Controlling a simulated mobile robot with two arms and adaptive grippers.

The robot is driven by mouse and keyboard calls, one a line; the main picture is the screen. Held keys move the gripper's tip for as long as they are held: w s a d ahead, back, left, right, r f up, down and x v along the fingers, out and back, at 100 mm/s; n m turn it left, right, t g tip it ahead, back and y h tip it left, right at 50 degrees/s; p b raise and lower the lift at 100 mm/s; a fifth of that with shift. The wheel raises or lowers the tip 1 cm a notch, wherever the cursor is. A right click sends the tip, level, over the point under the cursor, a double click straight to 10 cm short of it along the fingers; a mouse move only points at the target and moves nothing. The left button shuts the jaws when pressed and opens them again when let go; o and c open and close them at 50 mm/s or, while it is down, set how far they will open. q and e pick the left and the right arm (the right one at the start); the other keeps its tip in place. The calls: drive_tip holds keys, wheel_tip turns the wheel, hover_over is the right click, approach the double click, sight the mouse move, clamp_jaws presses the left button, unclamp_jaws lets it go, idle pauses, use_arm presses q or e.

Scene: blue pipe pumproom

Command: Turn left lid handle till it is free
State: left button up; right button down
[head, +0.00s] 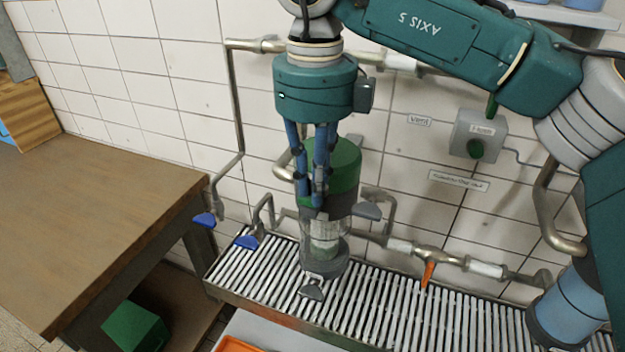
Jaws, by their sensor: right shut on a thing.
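A filter vessel stands on the slatted metal grate, with a green lid (344,165) over a dark collar, a clear glass body (325,239) and a grey base (325,259). My right gripper (314,194) points down at the lid's left front side. Its blue fingers are shut on the left lid handle, which they hide almost wholly. A grey handle (368,210) sticks out on the vessel's right side, and another grey one (312,292) shows low in front. The vessel looks upright. My left gripper is not in view.
Pipes run along the tiled wall behind, with blue-handled taps (246,241) to the left and an orange valve lever (428,273) to the right. A wooden table (100,220) stands at left. A grey switch box (478,137) is on the wall. The grate (400,305) is clear right of the vessel.

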drive_tip(key=shift+d+n, duration=0.1)
drive_tip(key=shift+n, duration=0.7)
drive_tip(key=c, duration=1.7)
unclamp_jaws()
drive_tip(key=shift+r, duration=4.05)
